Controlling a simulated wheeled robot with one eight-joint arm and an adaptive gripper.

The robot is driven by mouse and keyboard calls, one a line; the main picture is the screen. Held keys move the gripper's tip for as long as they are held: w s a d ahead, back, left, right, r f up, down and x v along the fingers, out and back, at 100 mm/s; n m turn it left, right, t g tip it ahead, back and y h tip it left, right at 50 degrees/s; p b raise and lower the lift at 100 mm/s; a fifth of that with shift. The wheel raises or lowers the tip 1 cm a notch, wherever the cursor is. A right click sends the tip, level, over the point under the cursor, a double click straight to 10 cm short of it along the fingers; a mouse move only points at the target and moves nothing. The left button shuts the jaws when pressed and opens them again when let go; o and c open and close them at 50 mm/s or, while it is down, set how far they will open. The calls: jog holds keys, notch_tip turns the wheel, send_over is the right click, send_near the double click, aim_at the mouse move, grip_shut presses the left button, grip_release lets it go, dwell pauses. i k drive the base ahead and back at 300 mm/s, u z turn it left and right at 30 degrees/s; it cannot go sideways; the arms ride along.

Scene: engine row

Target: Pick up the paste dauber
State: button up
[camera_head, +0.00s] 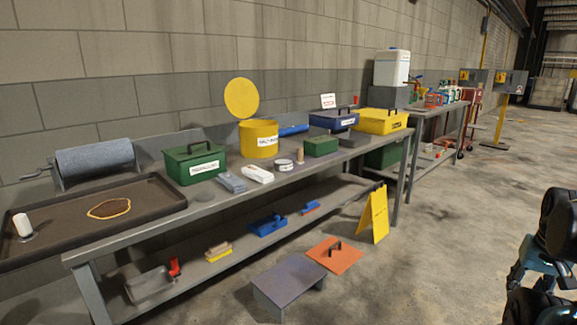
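I cannot tell for certain which thing is the paste dauber. Small candidates are a short tan upright piece (300,157) on the bench near the white round tin (284,165), and a yellow-and-tan brush-like block (218,252) on the lower shelf. A yellow can (259,140) with a label stands on the bench, with a round yellow disc (241,98) raised behind it. Dark rounded links of my arm show at the right edge, clear of the bench. My gripper's fingertips cannot be made out.
The bench holds a tray (150,190), a grey roller (95,161), a green box (195,162) and a yellow case (381,121). A grey step (288,278), an orange plate (336,256) and a yellow floor sign (375,214) stand before it. The floor at right is open.

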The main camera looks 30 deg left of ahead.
aim_at(301, 150)
jog(key=k, duration=1.4)
jog(key=u, duration=1.75)
jog(key=i, duration=0.95)
jog(key=u, duration=0.05)
